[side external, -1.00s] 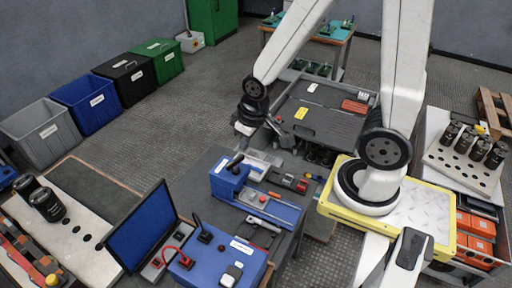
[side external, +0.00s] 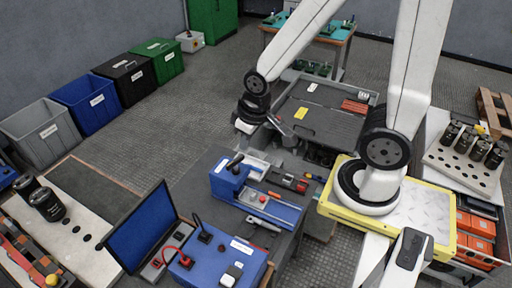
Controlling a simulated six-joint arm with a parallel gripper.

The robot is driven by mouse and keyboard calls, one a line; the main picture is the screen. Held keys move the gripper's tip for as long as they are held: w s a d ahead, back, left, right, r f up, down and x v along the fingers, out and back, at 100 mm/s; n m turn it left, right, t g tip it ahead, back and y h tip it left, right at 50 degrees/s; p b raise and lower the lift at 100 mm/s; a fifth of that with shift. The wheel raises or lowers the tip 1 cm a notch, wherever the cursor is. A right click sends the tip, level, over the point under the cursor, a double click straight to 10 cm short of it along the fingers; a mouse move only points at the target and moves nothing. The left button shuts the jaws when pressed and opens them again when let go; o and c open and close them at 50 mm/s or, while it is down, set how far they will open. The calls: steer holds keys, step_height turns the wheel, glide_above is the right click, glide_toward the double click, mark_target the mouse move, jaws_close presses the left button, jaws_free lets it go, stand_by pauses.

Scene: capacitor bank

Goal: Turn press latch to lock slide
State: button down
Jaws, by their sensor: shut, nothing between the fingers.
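The blue press (side external: 280,212) stands on the dark workbench in the middle of the view. Its raised block at the left carries a black lever (side external: 235,160). A pale slide plate with a small red knob (side external: 263,198) lies along its bed. I cannot tell at this size which part is the latch or how it is turned. My gripper (side external: 283,128) is behind and above the press, near the front edge of the dark grey case, apart from the press. It is small in view, shut and empty.
A red and black tool (side external: 290,182) lies just behind the press. A blue control box (side external: 215,262) and a monitor (side external: 150,230) stand in front. The dark grey case (side external: 325,110) lies behind my gripper. A yellow-edged plate (side external: 435,205) is at right.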

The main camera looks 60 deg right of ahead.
stand_by(0.3)
steer(key=c, duration=0.9)
jaws_free()
steer(key=shift+o, duration=0.2)
steer(key=w+d+f+g, duration=0.1)
steer(key=w+d+f, duration=0.3)
steer(key=d+f, duration=0.7)
steer(key=s+d+f, duration=0.2)
steer(key=f, duration=0.6)
steer(key=s+d+f+g, duration=0.1)
steer(key=s+d+f, duration=0.2)
steer(key=f, duration=0.6)
steer(key=shift+s+d+g, duration=0.3)
